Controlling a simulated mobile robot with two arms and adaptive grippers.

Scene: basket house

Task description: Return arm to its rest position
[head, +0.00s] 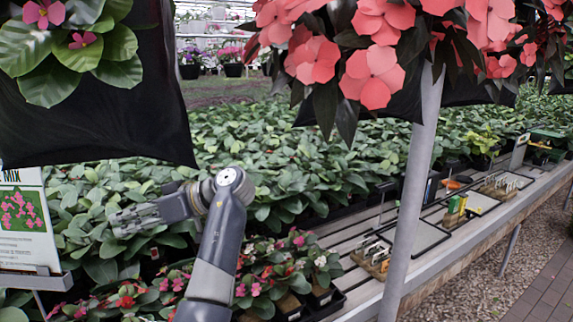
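My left arm (212,262) rises from the bottom of the head view and bends at a round joint. My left gripper (116,222) points left from that joint, over a bed of green plants. Nothing is seen held in it. Its fingers are side-on and look close together, so I cannot tell if they are open or shut. My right gripper is not in view.
Hanging black bags with coral flowers (370,76) and pink flowers (82,40) fill the top. A grey post (412,190) stands right of my arm. A slatted bench (372,290) holds small trays (415,236). A sign (24,220) stands at left.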

